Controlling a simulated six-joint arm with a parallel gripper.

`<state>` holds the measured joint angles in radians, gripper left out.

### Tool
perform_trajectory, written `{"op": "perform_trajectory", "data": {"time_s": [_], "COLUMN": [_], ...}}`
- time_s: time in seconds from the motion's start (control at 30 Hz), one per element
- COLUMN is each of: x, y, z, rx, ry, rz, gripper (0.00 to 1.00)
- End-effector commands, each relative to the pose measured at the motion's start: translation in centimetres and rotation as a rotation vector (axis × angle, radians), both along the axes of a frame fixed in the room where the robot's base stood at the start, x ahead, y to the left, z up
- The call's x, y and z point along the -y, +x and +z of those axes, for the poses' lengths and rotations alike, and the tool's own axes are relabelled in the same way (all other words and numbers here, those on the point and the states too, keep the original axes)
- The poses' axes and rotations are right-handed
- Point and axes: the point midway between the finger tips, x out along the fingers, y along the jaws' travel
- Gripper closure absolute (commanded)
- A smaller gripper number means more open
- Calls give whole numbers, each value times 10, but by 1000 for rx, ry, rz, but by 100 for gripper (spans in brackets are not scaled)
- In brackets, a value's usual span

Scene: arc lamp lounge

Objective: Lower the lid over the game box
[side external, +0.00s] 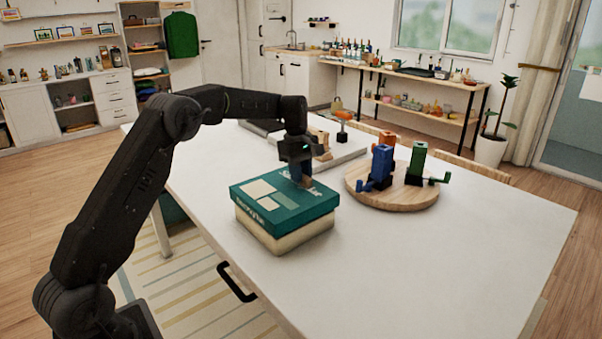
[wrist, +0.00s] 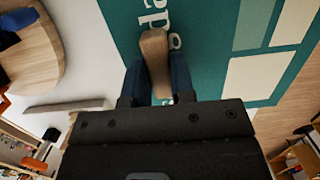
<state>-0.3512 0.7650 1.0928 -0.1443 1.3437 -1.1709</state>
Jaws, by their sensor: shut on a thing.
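The teal lid (side external: 262,207), printed with pale rectangles and white lettering, lies level over the cream game box (side external: 282,240). The box's lower walls show below the lid's edge. The lid (wrist: 205,35) also fills much of the wrist view. My gripper (side external: 303,180) is above the lid's far right part, pointing down. In the wrist view its blue fingers (wrist: 157,78) are shut on a tan wooden grip (wrist: 154,50) on the lid. I cannot tell whether the lid is fully seated.
A round wooden board (side external: 420,197) with blue, green and red pieces stands right of the box. A pale flat board (side external: 345,152) with an orange-topped item (side external: 346,115) lies behind. The white table (side external: 430,270) is clear at the front right.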

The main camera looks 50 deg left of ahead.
Motion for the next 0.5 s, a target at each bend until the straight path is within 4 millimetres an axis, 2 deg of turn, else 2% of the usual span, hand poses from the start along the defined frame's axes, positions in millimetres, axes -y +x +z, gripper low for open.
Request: {"op": "perform_trajectory", "data": {"time_s": [0.5], "x": [0], "y": [0], "z": [-5], "rx": [0], "ry": [0], "rz": [0], "gripper": [100]}}
